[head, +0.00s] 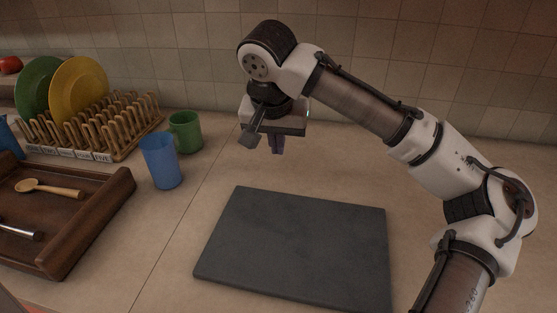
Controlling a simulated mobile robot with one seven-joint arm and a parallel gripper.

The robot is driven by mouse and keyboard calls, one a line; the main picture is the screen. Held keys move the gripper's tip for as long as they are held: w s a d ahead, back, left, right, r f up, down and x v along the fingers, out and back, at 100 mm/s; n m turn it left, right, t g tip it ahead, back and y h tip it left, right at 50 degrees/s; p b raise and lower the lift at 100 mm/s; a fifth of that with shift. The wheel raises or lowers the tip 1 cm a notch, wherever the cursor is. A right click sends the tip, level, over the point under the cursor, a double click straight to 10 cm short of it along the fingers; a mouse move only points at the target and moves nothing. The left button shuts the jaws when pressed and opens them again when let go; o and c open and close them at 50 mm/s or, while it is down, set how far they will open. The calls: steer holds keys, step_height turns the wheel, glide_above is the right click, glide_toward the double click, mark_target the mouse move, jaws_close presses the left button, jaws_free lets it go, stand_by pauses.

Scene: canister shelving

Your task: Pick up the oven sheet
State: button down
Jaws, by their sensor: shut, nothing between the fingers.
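A flat, dark grey rectangular sheet (297,246), the only sheet-like thing in view, lies on the counter in the lower middle of the head view. My gripper (277,148) hangs above the counter, past the sheet's far edge, pointing down. Its fingers are shut with nothing between them. It is apart from the sheet.
A blue cup (161,162) and a green mug (186,132) stand left of the sheet. A wooden tray (119,192) holds a wooden spoon (48,189). A wooden dish rack (142,124) holds a yellow plate (79,88) and a green plate (38,84). A tiled wall (180,60) closes the back.

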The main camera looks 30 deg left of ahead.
mark_target(278, 190)
steer(key=p+x, duration=0.1)
steer(key=x, duration=0.8)
steer(key=shift+f, duration=0.15)
steer(key=s, duration=0.1)
steer(key=s+d+p, duration=0.1)
steer(key=s, duration=0.1)
steer(key=shift+s+d+f, duration=0.1)
steer(key=shift+s+f, duration=0.05)
steer(key=shift+s, duration=0.25)
steer(key=shift+s, duration=0.1)
